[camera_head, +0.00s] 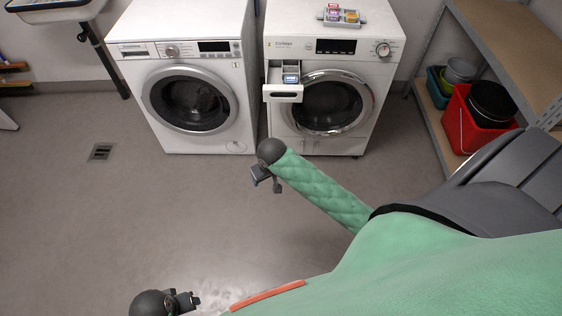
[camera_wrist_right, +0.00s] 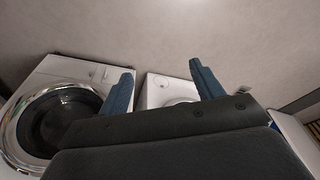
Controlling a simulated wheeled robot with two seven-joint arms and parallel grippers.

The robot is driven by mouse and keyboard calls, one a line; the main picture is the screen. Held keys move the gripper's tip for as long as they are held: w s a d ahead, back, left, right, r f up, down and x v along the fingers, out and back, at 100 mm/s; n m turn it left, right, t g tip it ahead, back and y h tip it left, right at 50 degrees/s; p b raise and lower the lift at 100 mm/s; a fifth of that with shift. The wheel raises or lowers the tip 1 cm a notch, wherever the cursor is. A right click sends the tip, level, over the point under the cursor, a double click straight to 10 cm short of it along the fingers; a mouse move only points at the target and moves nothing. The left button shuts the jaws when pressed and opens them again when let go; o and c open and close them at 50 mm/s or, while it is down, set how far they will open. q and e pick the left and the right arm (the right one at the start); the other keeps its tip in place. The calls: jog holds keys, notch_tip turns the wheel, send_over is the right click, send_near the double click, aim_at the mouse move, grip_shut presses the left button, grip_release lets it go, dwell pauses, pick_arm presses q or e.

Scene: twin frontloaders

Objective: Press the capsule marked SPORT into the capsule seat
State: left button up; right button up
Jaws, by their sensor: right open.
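The right machine's detergent drawer (camera_head: 284,95) is pulled open. A small blue-and-white piece (camera_head: 291,79), which looks like a capsule, sits in its right part; I cannot read any marking or tell whether it is pressed down. My right gripper (camera_head: 268,183) is open and empty, in front of the machines and below the drawer, well apart from it. In the right wrist view its two blue fingers (camera_wrist_right: 163,82) stand wide apart with nothing between. My left gripper (camera_head: 188,301) is at the bottom left over the floor, far from the drawer; its jaws are too small to judge.
A grey tray (camera_head: 342,22) with several coloured capsules stands on the right machine (camera_head: 385,75). The left machine (camera_head: 222,85) is shut. A shelf (camera_head: 515,45) with a red bucket (camera_head: 462,125) stands at right. The floor (camera_head: 130,210) in front is clear.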

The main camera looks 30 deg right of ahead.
jog(key=s+a+n, duration=0.1)
jog(key=s+a, duration=0.3)
jog(key=s, duration=0.8)
jog(key=s+a+n+g+y, duration=0.1)
jog(key=s+a, duration=0.3)
jog(key=s, duration=0.8)
jog(key=shift+s+a+f, duration=0.15)
jog(key=shift+a+f, duration=0.05)
jog(key=shift+a, duration=0.1)
